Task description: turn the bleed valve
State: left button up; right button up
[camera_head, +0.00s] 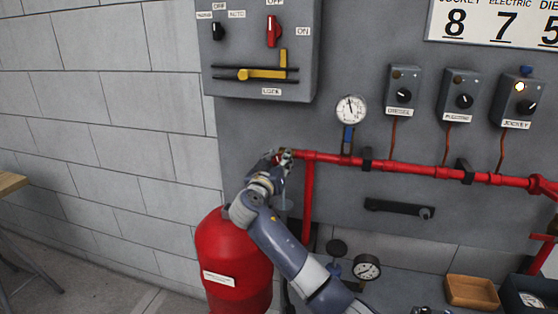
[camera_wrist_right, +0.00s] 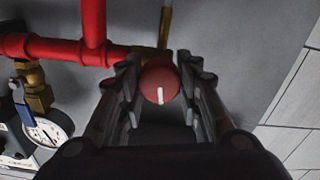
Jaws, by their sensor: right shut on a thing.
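The bleed valve shows in the right wrist view as a round red knob (camera_wrist_right: 160,84) with a white line on its face, close to a brass fitting on the red pipe. My right gripper (camera_wrist_right: 161,92) has its two dark fingers on either side of the knob and is shut on it. In the head view my right gripper (camera_head: 281,158) is at the left end of the horizontal red pipe (camera_head: 400,168), and it mostly hides the knob there. My left gripper is not in view.
A red tank (camera_head: 235,262) stands below my right arm. A pressure gauge (camera_head: 351,109) and a grey switch box (camera_head: 262,45) are above the pipe. A wooden tray (camera_head: 471,291) and a second gauge (camera_head: 366,267) are lower right. The block wall at left is bare.

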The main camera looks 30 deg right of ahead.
jog(key=n, duration=0.3)
jog(key=shift+r+n+p, duration=0.1)
jog(key=shift+n+p, duration=0.3)
jog(key=n+p, duration=0.1)
jog(key=n, duration=0.2)
jog(key=shift+n+p, duration=0.3)
jog(key=n+p, duration=0.2)
jog(key=n, duration=0.1)
jog(key=shift+w+a+n, duration=0.1)
jog(key=shift+n, duration=0.2)
jog(key=n+p, duration=0.2)
jog(key=n, duration=0.1)
jog(key=shift+n, duration=0.3)
jog(key=n+p, duration=0.3)
jog(key=shift+n, duration=0.3)
jog(key=n+p, duration=0.2)
jog(key=n, duration=0.1)
jog(key=shift+n+p, duration=0.4)
jog(key=n+p, duration=0.2)
jog(key=n, duration=0.1)
jog(key=n+p, duration=0.1)
jog(key=shift+f+n+p, duration=0.3)
jog(key=shift+n+p, duration=0.05)
jog(key=shift+n, duration=0.05)
jog(key=shift+f+n+p, duration=0.2)
jog(key=shift+n+p, duration=0.4)
jog(key=shift+n, duration=0.4)
